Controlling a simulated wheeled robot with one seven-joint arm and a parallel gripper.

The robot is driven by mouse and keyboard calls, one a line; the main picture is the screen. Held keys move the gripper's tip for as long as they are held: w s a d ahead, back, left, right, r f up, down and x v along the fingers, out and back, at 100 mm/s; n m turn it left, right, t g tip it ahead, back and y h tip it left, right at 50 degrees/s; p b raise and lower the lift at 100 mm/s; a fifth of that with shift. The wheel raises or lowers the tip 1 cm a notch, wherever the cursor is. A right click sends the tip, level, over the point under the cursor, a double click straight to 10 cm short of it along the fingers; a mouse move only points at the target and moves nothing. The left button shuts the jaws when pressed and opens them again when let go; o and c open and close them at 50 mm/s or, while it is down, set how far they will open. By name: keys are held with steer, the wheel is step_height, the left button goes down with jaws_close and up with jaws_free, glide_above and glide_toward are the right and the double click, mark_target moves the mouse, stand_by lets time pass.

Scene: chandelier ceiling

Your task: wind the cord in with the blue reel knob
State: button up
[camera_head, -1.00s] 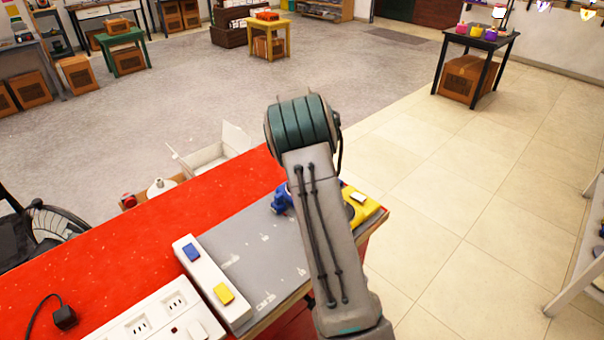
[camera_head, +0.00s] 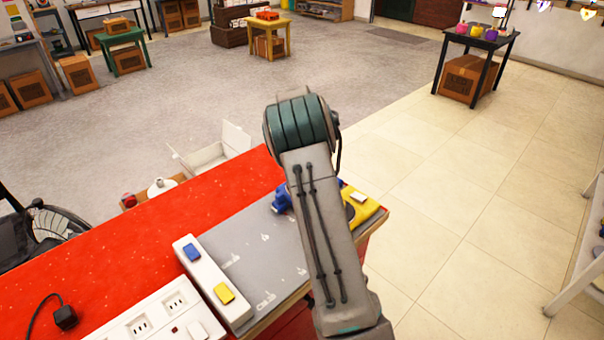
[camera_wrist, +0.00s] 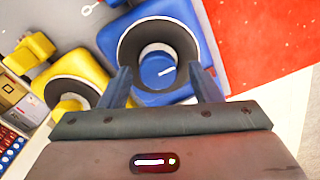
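The blue reel (camera_wrist: 112,38) fills the upper middle of the wrist view. Its round blue knob (camera_wrist: 157,72) has a white line on top and sits inside a dark ring. My gripper (camera_wrist: 162,76) is open, with its two fingers apart on either side of the knob; I cannot tell whether they touch it. In the head view, the blue reel (camera_head: 281,199) is partly hidden behind my arm, and my gripper is hidden there. No cord can be made out clearly.
A yellow reel (camera_wrist: 87,84) stands left of the blue one, and at the counter's right end in the head view (camera_head: 372,206). A white switch box (camera_head: 208,277) with blue and yellow buttons lies on the grey mat (camera_head: 255,245).

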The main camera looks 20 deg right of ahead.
step_height(320, 180, up, 14)
steer(key=shift+b, duration=0.4)
stand_by(0.5)
steer(key=s+a+r+n+t, duration=0.1)
steer(key=s+a+r+n, duration=0.3)
steer(key=s, duration=0.6)
steer(key=s+a+r+n+t, duration=0.15)
steer(key=s+a+n, duration=0.3)
steer(key=s, duration=0.45)
steer(key=s+a+f+n, duration=0.2)
steer(key=s+n, duration=0.3)
steer(key=s, duration=0.4)
steer(key=s+a+f+n, duration=0.2)
steer(key=s+f+n, duration=0.1)
steer(key=s, duration=0.5)
steer(key=shift+s+a+n, duration=0.35)
steer(key=shift+n, duration=0.5)
